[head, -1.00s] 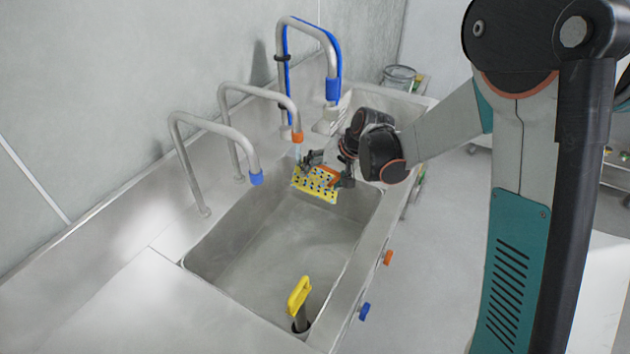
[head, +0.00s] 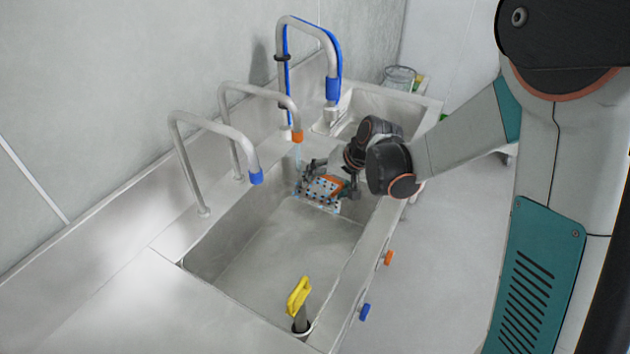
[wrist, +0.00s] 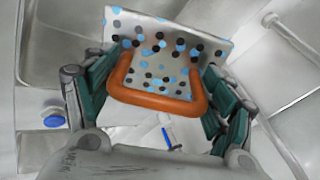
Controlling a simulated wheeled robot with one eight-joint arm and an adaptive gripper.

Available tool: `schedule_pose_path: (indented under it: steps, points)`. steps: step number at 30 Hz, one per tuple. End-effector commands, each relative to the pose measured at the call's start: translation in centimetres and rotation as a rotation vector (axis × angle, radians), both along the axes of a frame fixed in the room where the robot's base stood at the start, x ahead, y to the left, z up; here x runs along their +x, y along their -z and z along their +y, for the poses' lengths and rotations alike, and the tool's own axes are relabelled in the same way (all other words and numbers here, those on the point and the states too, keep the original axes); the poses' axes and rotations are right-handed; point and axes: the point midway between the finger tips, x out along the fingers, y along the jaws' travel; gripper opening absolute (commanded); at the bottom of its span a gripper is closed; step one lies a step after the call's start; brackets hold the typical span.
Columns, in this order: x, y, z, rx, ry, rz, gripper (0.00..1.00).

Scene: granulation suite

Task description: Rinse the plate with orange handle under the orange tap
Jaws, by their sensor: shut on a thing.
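My gripper (head: 332,182) is shut on the orange handle (wrist: 152,102) of a plate (wrist: 165,62) and holds it tilted over the far end of the large sink basin (head: 292,238). The plate (head: 321,203) is pale grey with black and light blue spots. The orange tap (head: 297,137) is a bent grey pipe with an orange tip. I cannot tell whether the stream touches the plate.
A blue-tipped tap (head: 256,177) stands nearer, and a taller blue tap (head: 333,88) farther back. A yellow-handled piece (head: 299,296) stands at the basin's near end. Orange (head: 388,257) and blue (head: 364,312) knobs are on the sink front.

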Motion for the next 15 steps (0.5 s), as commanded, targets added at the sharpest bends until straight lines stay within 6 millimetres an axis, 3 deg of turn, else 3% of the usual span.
schedule_pose_path:
  steps: [15]
  points:
    - [-3.5, 0.0, -1.1, 0.0, 0.001, -0.001, 0.4]
